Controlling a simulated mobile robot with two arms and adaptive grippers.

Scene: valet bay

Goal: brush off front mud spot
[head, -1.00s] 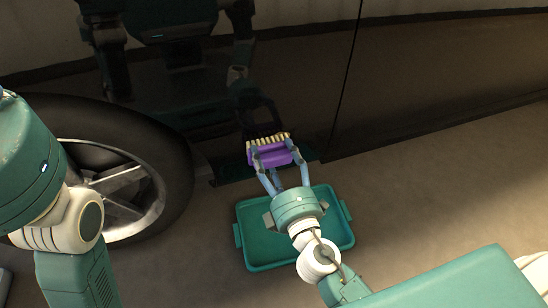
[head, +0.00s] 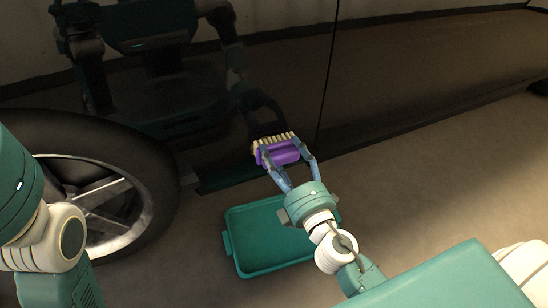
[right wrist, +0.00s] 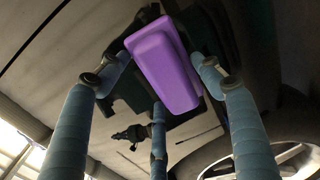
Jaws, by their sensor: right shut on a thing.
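My right gripper (head: 292,172) is shut on a purple brush (head: 283,153) with pale bristles. The bristles face the dark, glossy lower side panel of a car (head: 290,90). I cannot tell whether they touch it. The right wrist view shows the purple back of the brush (right wrist: 165,65) between the blue fingers. I cannot make out a mud spot on the panel; the brush and reflections may cover it. My left arm shows at the left edge of the head view, but its gripper is out of view.
A car wheel (head: 150,180) is at the left. A green tray (head: 240,272) lies on the floor below my right gripper, partly hidden by it. The brown floor (head: 440,180) to the right is clear. The panel mirrors my body.

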